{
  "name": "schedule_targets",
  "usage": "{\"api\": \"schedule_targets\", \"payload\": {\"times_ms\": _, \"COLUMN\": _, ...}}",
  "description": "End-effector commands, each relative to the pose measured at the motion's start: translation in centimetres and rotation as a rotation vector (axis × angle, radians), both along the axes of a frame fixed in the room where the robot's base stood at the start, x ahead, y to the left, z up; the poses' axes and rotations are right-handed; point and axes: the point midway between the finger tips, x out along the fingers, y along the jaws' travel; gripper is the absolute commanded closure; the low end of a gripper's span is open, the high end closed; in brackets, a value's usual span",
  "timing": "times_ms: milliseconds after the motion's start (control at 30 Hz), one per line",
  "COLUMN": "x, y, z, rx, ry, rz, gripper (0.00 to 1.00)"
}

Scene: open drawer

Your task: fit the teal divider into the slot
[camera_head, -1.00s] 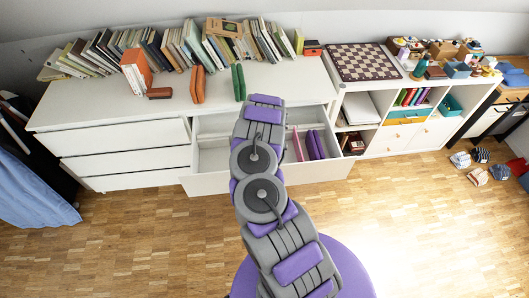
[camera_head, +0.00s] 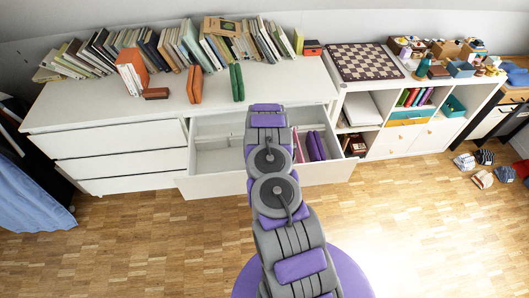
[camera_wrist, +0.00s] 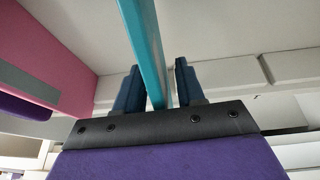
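The teal divider (camera_wrist: 149,45) shows as a long thin strip in the wrist view, running from the top edge down between the two dark blue fingers. My gripper (camera_wrist: 158,88) is shut on it, one finger on each side. In the head view my own arm hides the gripper and the teal divider. The open drawer (camera_head: 213,128) stands out from the white dresser, and my arm reaches over it. A pink divider (camera_wrist: 50,55) stands at the left of the wrist view, apart from the teal one. I cannot make out the slot clearly.
Purple items (camera_head: 315,146) stand in the drawer's right part, beside the pink divider (camera_head: 299,150). A white shelf unit (camera_head: 400,135) adjoins on the right. The drawer's left part has low pale partitions.

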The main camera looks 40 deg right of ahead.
Motion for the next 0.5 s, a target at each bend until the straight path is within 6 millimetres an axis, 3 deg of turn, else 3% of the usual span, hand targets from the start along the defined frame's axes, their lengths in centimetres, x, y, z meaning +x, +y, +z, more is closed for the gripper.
{"api": "schedule_targets", "payload": {"times_ms": 233, "x": 0.09, "y": 0.15, "z": 0.11, "rx": -0.002, "ry": -0.001, "rz": 0.001, "gripper": 0.63}}
{"api": "schedule_targets", "payload": {"times_ms": 500, "x": 0.09, "y": 0.03, "z": 0.07, "rx": -0.001, "ry": -0.001, "rz": 0.0, "gripper": 0.89}}
